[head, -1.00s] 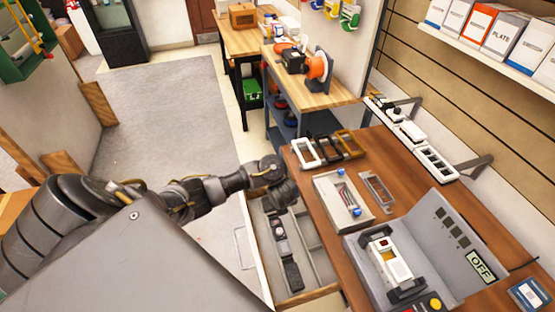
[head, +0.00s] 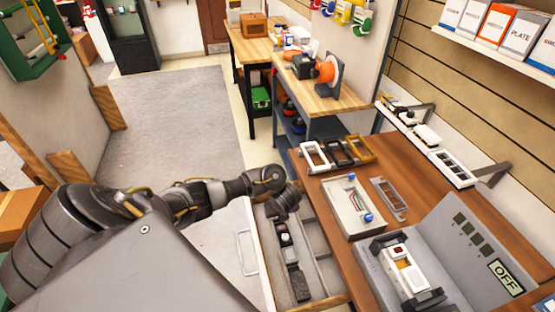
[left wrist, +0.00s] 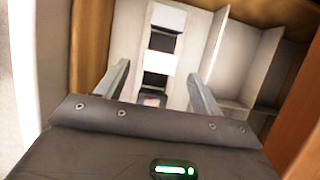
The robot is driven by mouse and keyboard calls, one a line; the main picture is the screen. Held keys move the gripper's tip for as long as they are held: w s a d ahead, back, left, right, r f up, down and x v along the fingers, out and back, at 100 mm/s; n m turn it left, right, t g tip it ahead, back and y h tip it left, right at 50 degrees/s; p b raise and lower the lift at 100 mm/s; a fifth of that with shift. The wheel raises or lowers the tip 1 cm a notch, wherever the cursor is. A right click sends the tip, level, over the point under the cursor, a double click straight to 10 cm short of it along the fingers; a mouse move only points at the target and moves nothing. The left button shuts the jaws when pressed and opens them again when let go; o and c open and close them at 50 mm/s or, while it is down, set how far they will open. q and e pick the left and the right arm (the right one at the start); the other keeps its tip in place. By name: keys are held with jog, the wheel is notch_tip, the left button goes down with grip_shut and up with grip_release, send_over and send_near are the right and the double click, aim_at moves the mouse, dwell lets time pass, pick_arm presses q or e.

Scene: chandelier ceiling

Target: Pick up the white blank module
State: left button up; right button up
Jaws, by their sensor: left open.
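My left gripper (head: 287,205) hangs over the open drawer at the table's left side. In the left wrist view the gripper (left wrist: 159,72) is open, with its two fingers on either side of a row of modules. Two blank white pieces show there: one white module (left wrist: 160,62) appears between the fingertips, another (left wrist: 168,17) farther up the row. Dark modules (left wrist: 163,41) lie between and below them, the lowest with a reddish mark. I cannot tell the fingers' height above the row. In the head view the gripper hides part of the row. My right gripper is not in view.
The drawer (head: 328,272) has dividers, with empty compartments right of the row in the wrist view. On the table stand a grey tray (head: 346,207), several frames (head: 314,155) and a grey fixture with an OFF sign (head: 508,277). Wooden drawer walls lie close around the gripper.

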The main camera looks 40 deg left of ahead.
pick_arm(q)
jog(key=b+x, duration=0.1)
jog(key=x, duration=0.2)
jog(key=shift+a+f, duration=0.1)
jog(key=shift+f, duration=0.1)
jog(key=shift+c, duration=1.1)
jog(key=c, duration=0.8)
jog(key=shift+r, duration=0.1)
jog(key=shift+c, duration=0.2)
notch_tip(320, 180, up, 10)
jog(key=p, duration=0.5)
